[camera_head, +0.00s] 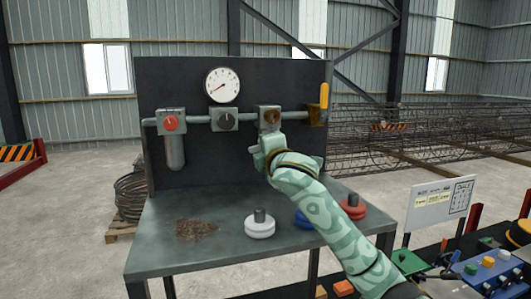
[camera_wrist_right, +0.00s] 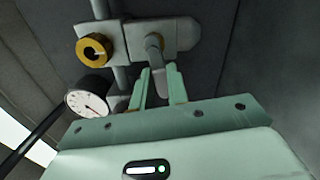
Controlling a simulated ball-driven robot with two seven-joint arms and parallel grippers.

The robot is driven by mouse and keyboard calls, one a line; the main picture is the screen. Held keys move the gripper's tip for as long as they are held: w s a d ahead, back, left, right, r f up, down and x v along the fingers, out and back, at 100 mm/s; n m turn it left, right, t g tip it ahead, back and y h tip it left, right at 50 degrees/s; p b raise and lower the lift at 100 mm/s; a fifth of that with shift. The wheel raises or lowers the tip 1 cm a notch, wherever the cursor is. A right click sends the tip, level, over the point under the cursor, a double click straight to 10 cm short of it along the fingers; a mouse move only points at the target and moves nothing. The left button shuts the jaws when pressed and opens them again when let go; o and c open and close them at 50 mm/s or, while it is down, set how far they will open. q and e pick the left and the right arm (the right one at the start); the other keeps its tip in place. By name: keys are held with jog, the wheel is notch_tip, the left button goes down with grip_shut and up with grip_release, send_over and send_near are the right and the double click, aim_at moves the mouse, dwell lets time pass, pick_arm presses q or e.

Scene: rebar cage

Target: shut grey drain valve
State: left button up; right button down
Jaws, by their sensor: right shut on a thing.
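The grey drain valve's handle (camera_wrist_right: 154,45) shows in the right wrist view as a short grey lever on a light grey body (camera_wrist_right: 180,36), beside a brass ring fitting (camera_wrist_right: 95,49). My right gripper (camera_wrist_right: 160,72) is shut on the lever, with its two pale green fingers on either side of its end. In the head view my right gripper (camera_head: 262,147) is just below the brass-faced block (camera_head: 268,117) on the pipe and mostly hides the valve. The lever's exact angle is hard to tell. My left gripper is not in view.
The dark panel carries a gauge (camera_head: 222,85), a red knob (camera_head: 171,123), a black knob (camera_head: 225,120) and a yellow lever (camera_head: 324,95). On the bench (camera_head: 165,252) stand a white-based piece (camera_head: 260,228), a blue one (camera_head: 301,220) and a red one (camera_head: 353,208). The bench's left front is clear.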

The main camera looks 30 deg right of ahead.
jog(key=shift+r+m, duration=0.15)
jog(key=shift+m, duration=0.85)
jog(key=c, duration=1.4)
grip_release()
jog(key=shift+r, duration=0.1)
jog(key=shift+o, duration=0.2)
jog(key=b+v, duration=0.3)
jog(key=v, duration=1.3)
jog(key=shift+s, duration=0.2)
jog(key=shift+a, duration=0.1)
